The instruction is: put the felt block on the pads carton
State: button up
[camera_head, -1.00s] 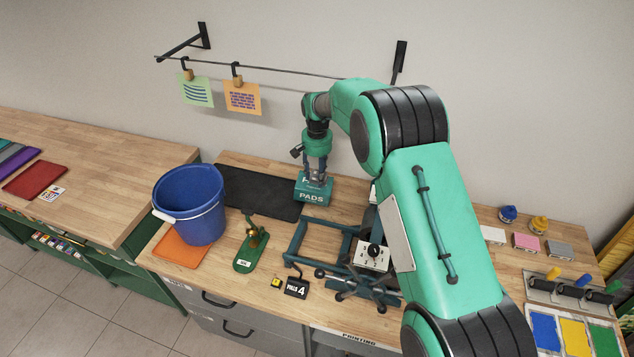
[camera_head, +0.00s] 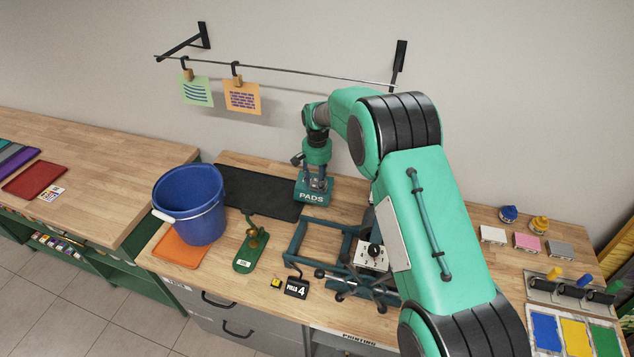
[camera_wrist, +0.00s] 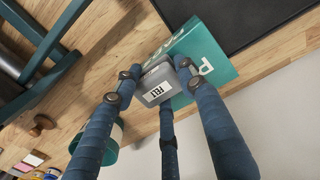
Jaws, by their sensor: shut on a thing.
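The teal pads carton (camera_head: 312,197) stands on the wooden bench beside the black mat. It also shows in the wrist view (camera_wrist: 208,50), partly behind the block. The felt block (camera_wrist: 158,84) is small and grey with a white label, and sits between my gripper's fingers in the wrist view. My gripper (camera_head: 316,184) points down at the carton's top and is shut on the block. The block overlaps the carton in the wrist view; I cannot tell whether it touches the top. In the head view the fingers mostly hide the block.
A blue bucket (camera_head: 190,203) stands at the left on an orange sheet. The black mat (camera_head: 258,190) lies left of the carton. A dark teal press frame (camera_head: 318,243) is in front of it. Small grey and pink blocks lie at the right.

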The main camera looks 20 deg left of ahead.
aim_at(317, 180)
jog(key=shift+f, duration=0.25)
jog(key=o, duration=1.2)
jog(key=shift+c, duration=0.2)
jog(key=shift+r, duration=3.1)
